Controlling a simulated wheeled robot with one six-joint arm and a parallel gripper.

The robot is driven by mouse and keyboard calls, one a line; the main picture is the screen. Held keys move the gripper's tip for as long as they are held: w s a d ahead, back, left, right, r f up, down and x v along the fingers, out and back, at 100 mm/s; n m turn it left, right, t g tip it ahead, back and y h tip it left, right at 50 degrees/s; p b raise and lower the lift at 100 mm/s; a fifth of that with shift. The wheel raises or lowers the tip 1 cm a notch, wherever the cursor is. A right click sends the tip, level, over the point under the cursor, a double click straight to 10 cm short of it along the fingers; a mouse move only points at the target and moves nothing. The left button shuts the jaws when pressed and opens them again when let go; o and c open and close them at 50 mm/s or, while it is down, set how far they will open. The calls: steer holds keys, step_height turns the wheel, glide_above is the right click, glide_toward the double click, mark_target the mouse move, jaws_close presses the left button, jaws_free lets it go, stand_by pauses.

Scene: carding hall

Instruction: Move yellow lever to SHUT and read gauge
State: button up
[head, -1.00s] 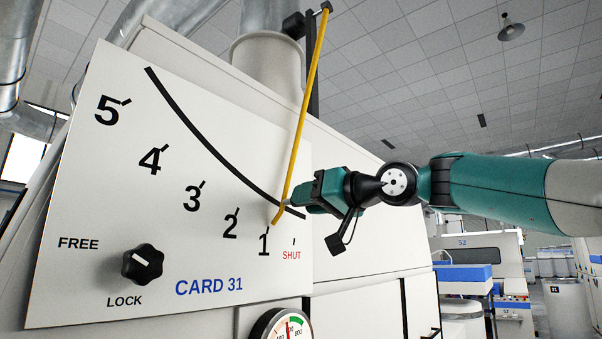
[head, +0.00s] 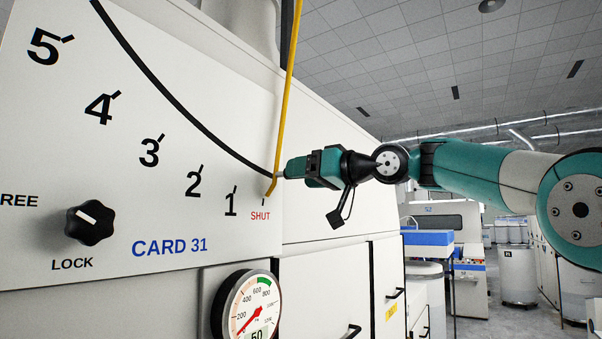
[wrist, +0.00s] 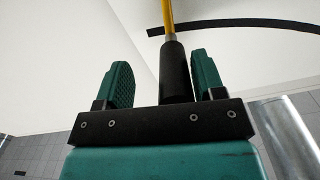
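The yellow lever (head: 286,100) hangs down across the white CARD 31 panel (head: 215,270). Its bent lower tip is at the tick above the red SHUT label (head: 260,216). In the wrist view the lever's black grip (wrist: 174,75) stands between the fingers of my gripper (wrist: 163,82). The fingers are apart, with a clear gap on the left and a small one on the right. In the head view my gripper (head: 287,173) is beside the lever's lower end. The round gauge (head: 247,305) has its red needle low on the left, below 200; its display reads 50.
A black knob (head: 90,222) on the panel has its white mark pointing up left, toward FREE. Cabinet doors with black handles (head: 347,332) are below. Other machines (head: 440,225) and a grey bin (head: 518,275) stand behind at right.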

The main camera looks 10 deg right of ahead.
steer(key=shift+f, duration=0.1)
stand_by(0.4)
steer(key=shift+s, duration=0.1)
steer(key=shift+s+d+f+b, duration=0.1)
steer(key=shift+s+d+b, duration=0.1)
steer(key=shift+b, duration=0.15)
steer(key=b+v, duration=0.5)
steer(key=v, duration=1.1)
steer(key=shift+s+d+b, duration=0.25)
steer(key=shift+s+b, duration=0.05)
steer(key=shift+b, duration=0.05)
